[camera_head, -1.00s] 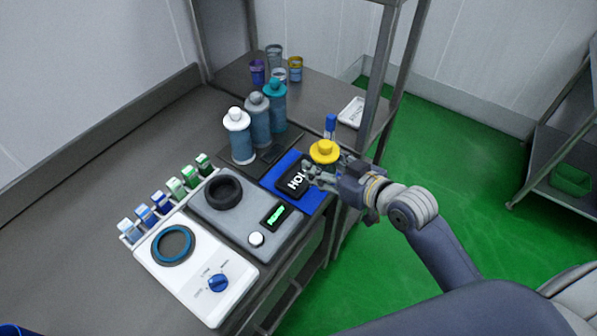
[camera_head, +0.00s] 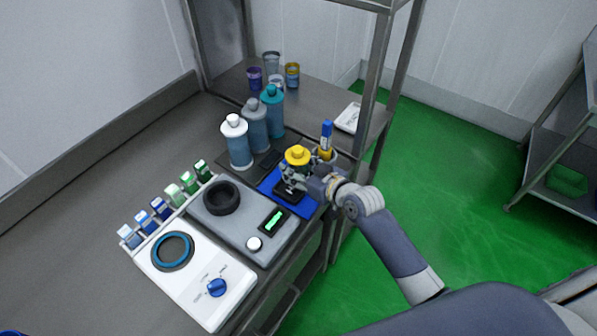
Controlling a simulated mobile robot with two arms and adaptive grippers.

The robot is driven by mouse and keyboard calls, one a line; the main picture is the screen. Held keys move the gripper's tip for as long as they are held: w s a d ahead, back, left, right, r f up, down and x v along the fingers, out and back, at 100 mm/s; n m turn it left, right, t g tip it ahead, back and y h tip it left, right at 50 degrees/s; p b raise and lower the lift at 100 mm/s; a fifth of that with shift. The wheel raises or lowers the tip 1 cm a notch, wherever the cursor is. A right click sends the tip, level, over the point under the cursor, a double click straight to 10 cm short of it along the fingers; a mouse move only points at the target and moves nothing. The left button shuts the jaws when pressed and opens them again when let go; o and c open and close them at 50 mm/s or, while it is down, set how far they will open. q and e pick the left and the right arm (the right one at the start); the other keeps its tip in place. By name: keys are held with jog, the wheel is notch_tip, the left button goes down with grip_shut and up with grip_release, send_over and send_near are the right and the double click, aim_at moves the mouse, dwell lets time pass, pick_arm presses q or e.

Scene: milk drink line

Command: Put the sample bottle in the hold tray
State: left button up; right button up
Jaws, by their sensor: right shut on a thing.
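The sample bottle, with its yellow cap (camera_head: 298,155), is in my right gripper (camera_head: 292,176). The gripper is shut around it below the cap, and its fingers hide most of the bottle's body. The bottle looks upright. It is over the blue hold tray (camera_head: 306,209), above the tray's black label area. I cannot tell whether the bottle's base touches the tray. My left gripper is not in view.
Several capped bottles, including a white-capped one (camera_head: 237,143), stand behind the tray. A blue marker (camera_head: 326,135) stands close beside the gripper. A grey device with a black ring (camera_head: 221,197) and a white dial device (camera_head: 188,283) are left of the tray.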

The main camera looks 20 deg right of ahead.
jog(key=shift+f, duration=1)
jog(key=shift+f, duration=0.1)
jog(key=o, duration=1.1)
jog(key=shift+o, duration=0.2)
jog(key=b+v, duration=0.1)
jog(key=v, duration=0.9)
jog(key=shift+s+d, duration=0.1)
jog(key=shift+s, duration=0.2)
jog(key=shift+s+d+r, duration=0.2)
jog(key=shift+s+r, duration=0.3)
jog(key=shift+s, duration=0.05)
